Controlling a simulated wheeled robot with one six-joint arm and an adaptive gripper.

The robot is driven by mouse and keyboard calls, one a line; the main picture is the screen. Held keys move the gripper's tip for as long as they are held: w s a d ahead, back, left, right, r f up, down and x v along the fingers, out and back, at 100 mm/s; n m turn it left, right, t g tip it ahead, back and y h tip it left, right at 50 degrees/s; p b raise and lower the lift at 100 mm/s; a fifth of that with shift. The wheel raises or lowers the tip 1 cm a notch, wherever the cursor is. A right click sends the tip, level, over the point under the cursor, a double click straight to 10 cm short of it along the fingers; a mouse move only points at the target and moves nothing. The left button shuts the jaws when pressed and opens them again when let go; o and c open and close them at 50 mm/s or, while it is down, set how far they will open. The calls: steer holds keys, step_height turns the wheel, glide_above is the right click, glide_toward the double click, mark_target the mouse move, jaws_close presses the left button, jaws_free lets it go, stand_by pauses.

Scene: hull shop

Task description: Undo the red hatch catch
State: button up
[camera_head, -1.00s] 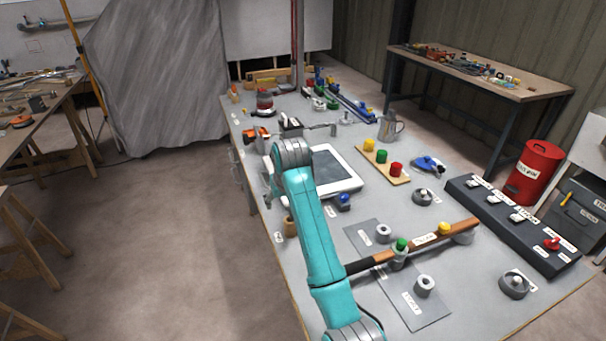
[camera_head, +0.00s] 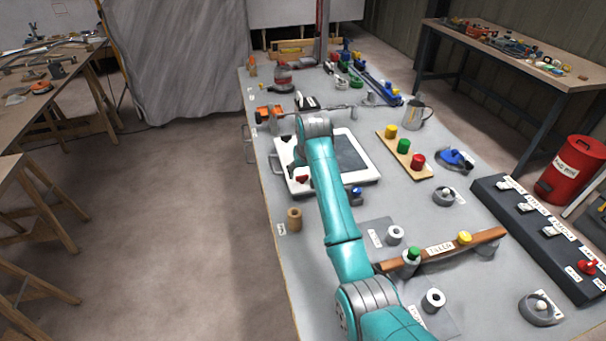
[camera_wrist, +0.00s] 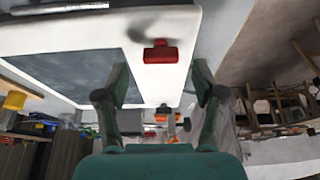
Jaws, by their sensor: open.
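The hatch (camera_head: 366,181) is a white-framed panel with a dark pane, lying on the grey bench. The red hatch catch (camera_head: 302,180) shows on its left frame edge, just left of my teal arm. In the wrist view the red catch (camera_wrist: 160,52) sits on the white frame, beyond and between my fingertips. My gripper (camera_wrist: 160,78) is open with nothing between its fingers, apart from the catch. In the head view my gripper (camera_head: 298,160) is small, dark and partly hidden behind my arm.
A board with yellow, green and red buttons (camera_head: 404,156) is right of the hatch. A wooden cylinder (camera_head: 294,219) stands near the left edge. Floor left of the bench is clear.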

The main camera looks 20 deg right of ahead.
mark_target(302, 179)
steer(key=shift+x, duration=1.25)
steer(key=c, duration=1.1)
steer(key=shift+c, duration=0.2)
